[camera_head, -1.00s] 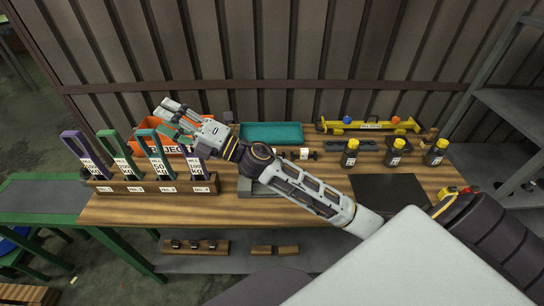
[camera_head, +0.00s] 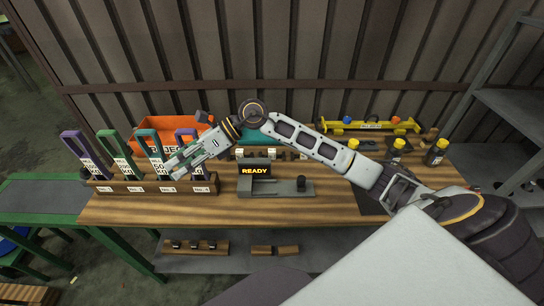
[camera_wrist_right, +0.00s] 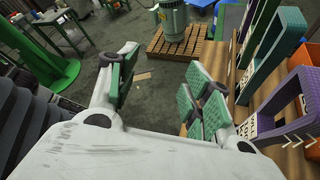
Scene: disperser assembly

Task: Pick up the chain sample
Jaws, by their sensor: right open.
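I cannot make out a chain sample for certain in either view. A dark elongated item (camera_head: 366,145) lies at the back of the table, too small to identify. My right gripper (camera_head: 179,169) is open and empty. In the head view it overlaps the right end of the sling rack (camera_head: 150,187), in front of the teal sling (camera_head: 143,141) and the right purple sling (camera_head: 193,133). In the right wrist view its padded fingers (camera_wrist_right: 160,92) are spread apart with nothing between them, and a green sling (camera_wrist_right: 276,62) and a purple one (camera_wrist_right: 292,125) stand to their right.
A grey device (camera_head: 280,188) showing READY stands mid-table. Behind it are an orange reject bin (camera_head: 155,131) and a teal tray (camera_head: 285,129), partly hidden by my arm. Yellow-capped bottles (camera_head: 437,152) and a yellow beam (camera_head: 350,126) stand right. The front table strip is clear.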

